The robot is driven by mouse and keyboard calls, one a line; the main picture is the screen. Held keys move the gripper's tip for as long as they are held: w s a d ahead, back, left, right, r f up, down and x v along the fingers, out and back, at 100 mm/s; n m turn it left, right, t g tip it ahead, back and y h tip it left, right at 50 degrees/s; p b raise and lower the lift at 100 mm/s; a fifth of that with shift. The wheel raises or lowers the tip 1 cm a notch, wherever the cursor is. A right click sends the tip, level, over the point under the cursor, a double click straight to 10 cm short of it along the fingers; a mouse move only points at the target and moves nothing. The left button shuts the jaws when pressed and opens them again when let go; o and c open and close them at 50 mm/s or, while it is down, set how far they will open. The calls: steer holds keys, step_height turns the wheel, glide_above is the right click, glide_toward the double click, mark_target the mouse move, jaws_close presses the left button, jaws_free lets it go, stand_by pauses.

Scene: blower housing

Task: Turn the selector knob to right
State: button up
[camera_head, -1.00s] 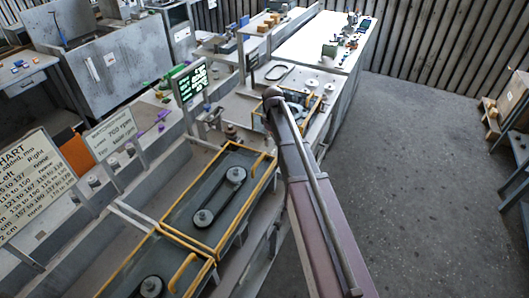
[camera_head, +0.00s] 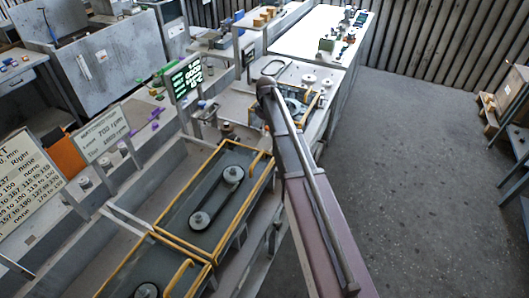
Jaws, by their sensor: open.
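I cannot pick out the selector knob; nothing in view shows clearly as one. My arm reaches from the bottom right up to the middle of the picture, and its far end covers part of a yellow-framed station (camera_head: 316,105). My gripper does not show; it is out of sight beyond the arm. A lit display with green and white text (camera_head: 186,78) stands on the bench left of the arm. Its text is too small to read.
A yellow-railed tray (camera_head: 177,209) with a belt on two pulleys (camera_head: 217,196) lies left of my arm. Signboards (camera_head: 104,133) stand at the left. A white-topped table (camera_head: 310,43) is at the back. The grey floor (camera_head: 420,150) at the right is clear up to a shelf with crates.

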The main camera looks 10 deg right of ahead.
steer(key=shift+f+b, duration=6.75)
steer(key=shift+f, duration=0.05)
steer(key=shift+c, duration=0.2)
steer(key=shift+s, duration=0.1)
jaws_close()
steer(key=shift+m, duration=0.4)
steer(key=m, duration=0.9)
steer(key=shift+m, duration=0.3)
